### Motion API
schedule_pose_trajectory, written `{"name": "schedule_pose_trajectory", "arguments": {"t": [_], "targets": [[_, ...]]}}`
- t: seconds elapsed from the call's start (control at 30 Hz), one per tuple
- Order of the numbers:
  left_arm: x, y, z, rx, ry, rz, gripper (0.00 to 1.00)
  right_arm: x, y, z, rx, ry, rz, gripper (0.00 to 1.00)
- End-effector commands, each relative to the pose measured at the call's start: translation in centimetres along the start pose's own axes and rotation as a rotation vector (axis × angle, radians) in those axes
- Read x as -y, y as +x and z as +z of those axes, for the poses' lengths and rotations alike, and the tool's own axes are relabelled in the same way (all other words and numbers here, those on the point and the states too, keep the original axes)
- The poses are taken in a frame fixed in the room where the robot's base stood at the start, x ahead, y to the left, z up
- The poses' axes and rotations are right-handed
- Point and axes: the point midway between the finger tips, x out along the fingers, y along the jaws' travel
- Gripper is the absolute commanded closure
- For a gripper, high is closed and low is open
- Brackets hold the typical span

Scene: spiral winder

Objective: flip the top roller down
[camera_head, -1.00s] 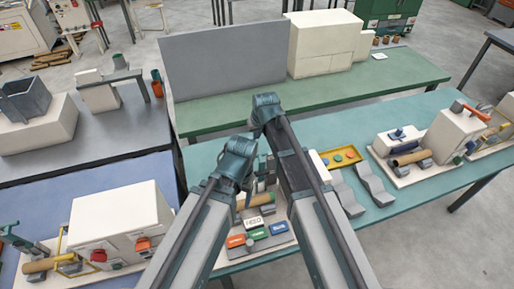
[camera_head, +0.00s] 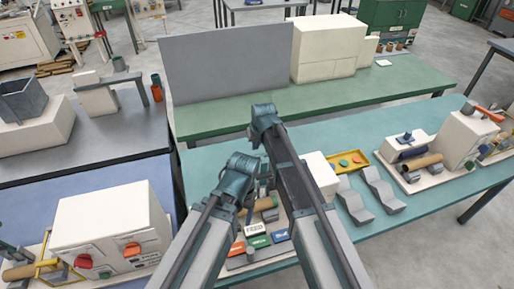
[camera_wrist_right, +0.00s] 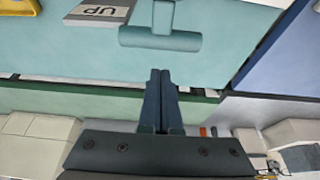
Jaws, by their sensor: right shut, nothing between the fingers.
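In the right wrist view, a teal cylinder (camera_wrist_right: 160,40) on a short stem, which looks like the top roller, lies above my fingertips in the picture, with a visible gap. A plate marked UP (camera_wrist_right: 98,12) is to its left. My right gripper (camera_wrist_right: 160,74) is shut and empty, its dark fingers together. In the head view, a winder stands on the teal table in front of me, with a tan tube (camera_head: 265,204), a FEED label (camera_head: 255,229) and a green button (camera_head: 260,241). My arms hide much of it. My left gripper cannot be made out.
A white box (camera_head: 319,175), a yellow tray (camera_head: 352,161) and two grey curved pieces (camera_head: 382,188) lie to the right. Another machine (camera_head: 465,138) stands farther right. A white cabinet with red knobs (camera_head: 110,228) stands on the blue table at left.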

Motion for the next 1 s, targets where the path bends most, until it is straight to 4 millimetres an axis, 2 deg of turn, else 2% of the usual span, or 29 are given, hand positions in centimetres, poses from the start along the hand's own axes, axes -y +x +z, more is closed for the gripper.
{"name": "schedule_pose_trajectory", "arguments": {"t": [0.03,0.07,0.1,0.3,0.77,1.0], "targets": [[-0.1,1.3,-0.1,0.0,0.002,-0.001,0.34,0.0,1.4,0.1,0.0,0.0,0.0,1.0],[-0.1,1.2,-0.1,0.0,0.002,-0.001,0.34,0.0,1.2,0.3,0.0,0.0,0.0,1.0],[0.0,0.1,0.0,0.0,0.002,0.0,0.34,0.0,-0.3,1.1,0.0,0.0,0.0,1.0],[0.1,-0.6,0.0,0.0,-0.001,0.0,0.34,0.0,-1.8,3.0,0.0,0.0,0.0,1.0],[0.1,-0.5,0.0,0.0,-0.001,0.0,0.34,0.0,-1.9,3.3,-0.005,0.0,0.0,1.0],[0.0,0.2,0.0,0.0,0.0,0.0,0.34,0.0,-2.5,4.9,-0.083,0.0,0.0,1.0]]}}
